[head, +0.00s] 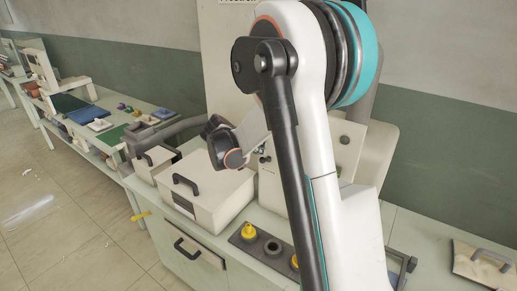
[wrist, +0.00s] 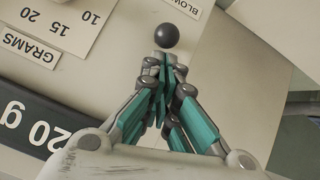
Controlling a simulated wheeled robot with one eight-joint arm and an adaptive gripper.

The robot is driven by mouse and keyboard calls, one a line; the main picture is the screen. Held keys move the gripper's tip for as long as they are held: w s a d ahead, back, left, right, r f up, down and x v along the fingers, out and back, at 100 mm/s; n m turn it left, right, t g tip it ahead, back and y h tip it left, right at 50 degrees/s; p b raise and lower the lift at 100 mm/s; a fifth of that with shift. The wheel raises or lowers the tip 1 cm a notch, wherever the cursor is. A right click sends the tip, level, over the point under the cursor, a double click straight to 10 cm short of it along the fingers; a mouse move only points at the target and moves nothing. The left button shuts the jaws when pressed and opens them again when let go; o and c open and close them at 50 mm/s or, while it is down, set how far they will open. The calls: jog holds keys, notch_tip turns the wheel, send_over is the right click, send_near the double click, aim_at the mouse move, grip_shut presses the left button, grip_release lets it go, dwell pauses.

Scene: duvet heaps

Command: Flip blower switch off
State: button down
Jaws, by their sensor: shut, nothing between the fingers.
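In the wrist view, a dark round knob (wrist: 166,36) stands out from a pale panel, beside a partly cut-off label (wrist: 264,6) that reads "BLOW", upside down. I take this knob to be the blower switch; whether it is up or down I cannot tell. My gripper (wrist: 164,62) is shut and empty, its fingertips just below the knob in the picture. I cannot tell whether they touch it. In the head view my arm covers most of the panel, and the fingers are not clear there.
The panel also carries a "GRAMS" label (wrist: 28,46) and a "20 g" strip (wrist: 30,130). In the head view, a pale lidded box (head: 215,190) stands left of my arm. A control plate (head: 240,239) with yellow and dark knobs lies on the counter in front.

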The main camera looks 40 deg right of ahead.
jog(key=shift+s+a+f+t+h+b, duration=0.25)
jog(key=shift+a+f+h+b, duration=0.4)
jog(key=shift+b, duration=0.75)
jog(key=shift+s+a+f+t+h+b, duration=0.1)
jog(key=shift+a+f+t+h+b, duration=0.2)
jog(key=shift+f+h+b, duration=0.85)
jog(key=shift+s+a+f+t+h+b, duration=0.2)
jog(key=shift+a+h+b, duration=0.2)
jog(key=shift+b, duration=1.4)
jog(key=shift+s+a+f+t+h+b, duration=0.1)
jog(key=shift+a+f+t+h+b, duration=0.45)
jog(key=shift+b, duration=0.95)
jog(key=shift+d+f+g, duration=0.1)
jog(key=shift+f+g, duration=0.25)
jog(key=shift+g, duration=0.15)
